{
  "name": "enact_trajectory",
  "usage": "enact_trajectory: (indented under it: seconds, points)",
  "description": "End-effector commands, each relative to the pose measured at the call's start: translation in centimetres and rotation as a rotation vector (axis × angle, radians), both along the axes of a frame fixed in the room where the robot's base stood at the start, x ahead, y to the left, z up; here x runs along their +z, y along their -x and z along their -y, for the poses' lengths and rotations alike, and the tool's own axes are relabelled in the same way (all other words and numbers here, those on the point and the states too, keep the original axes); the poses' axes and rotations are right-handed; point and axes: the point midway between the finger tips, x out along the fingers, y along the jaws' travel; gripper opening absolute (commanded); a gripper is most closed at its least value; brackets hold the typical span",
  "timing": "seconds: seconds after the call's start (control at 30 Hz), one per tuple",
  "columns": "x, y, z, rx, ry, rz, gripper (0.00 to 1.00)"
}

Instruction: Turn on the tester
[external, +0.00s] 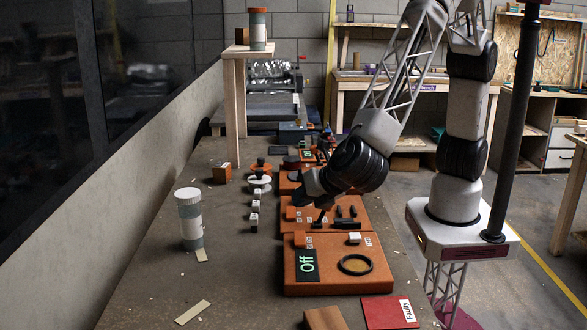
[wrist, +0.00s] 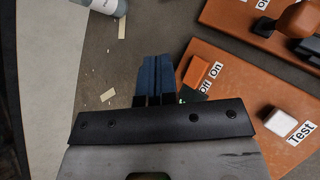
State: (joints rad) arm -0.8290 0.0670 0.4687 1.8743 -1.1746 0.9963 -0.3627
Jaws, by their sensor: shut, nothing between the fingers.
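The tester (external: 335,283) is an orange box at the near end of a row on the bench. Its dark display (external: 307,264) reads "Off". An orange switch (wrist: 196,71) beside "Off" and "On" labels shows in the wrist view, with a white button (wrist: 289,122) marked "Test" to its right. In the external view, the white button (external: 354,238) and a dark ring (external: 355,264) are on the tester's top. My gripper (wrist: 155,62), with blue fingers, is shut and empty. In the wrist view its fingers are left of the switch, and its body hides most of the display.
More orange panels (external: 350,209) with dark parts stand behind the tester. A white-capped bottle (external: 190,225) stands at left. A red "Faulty" pad (external: 390,313) and an orange block (external: 324,318) lie in front. The bench (external: 240,290) left of the tester is mostly clear.

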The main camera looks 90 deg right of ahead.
Motion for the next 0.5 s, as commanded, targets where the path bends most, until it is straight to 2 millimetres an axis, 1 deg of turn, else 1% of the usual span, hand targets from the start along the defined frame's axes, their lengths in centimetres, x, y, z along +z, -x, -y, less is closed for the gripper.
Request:
enact_trajectory:
  seconds: [0.3,0.5]
  points:
    - [-3.2,0.0,0.7,-0.001,0.000,-0.001,0.00]
    - [-5.0,0.0,1.1,0.000,0.001,0.001,0.00]
